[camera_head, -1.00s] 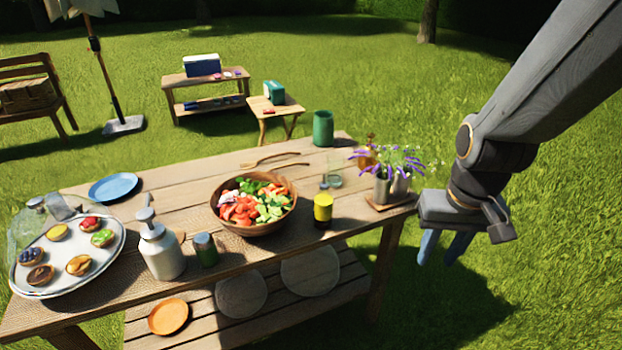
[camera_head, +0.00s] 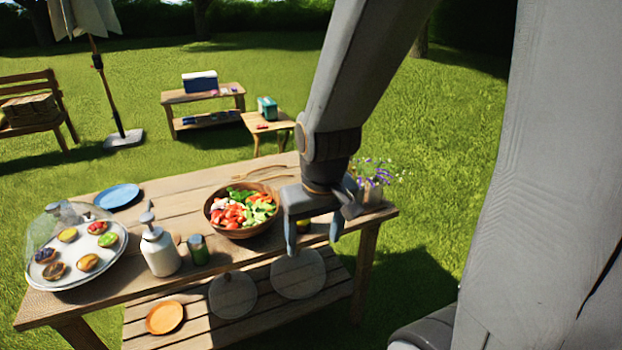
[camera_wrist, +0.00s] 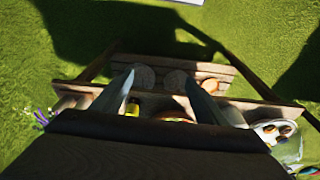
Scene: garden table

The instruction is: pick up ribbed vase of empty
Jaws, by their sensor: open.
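My gripper (camera_head: 314,236) is open and empty, in front of the right part of the wooden table (camera_head: 110,280) in the head view. Its two fingers point down, and they also show in the wrist view (camera_wrist: 162,90). I cannot make out a ribbed vase for sure. A grey pot with purple flowers (camera_head: 372,190) stands at the table's right end, partly behind my arm. My arm hides the back right of the tabletop, where a green cylinder and a clear glass stood in view earlier. A yellow jar (camera_wrist: 132,109) shows beside a finger in the wrist view.
A salad bowl (camera_head: 228,231) stands mid-table. A white pump bottle (camera_head: 160,255), a dark green jar (camera_head: 198,250), a tart platter under a clear dome (camera_head: 110,256) and a blue plate (camera_head: 117,197) are to the left. The lower shelf (camera_head: 215,330) holds several plates.

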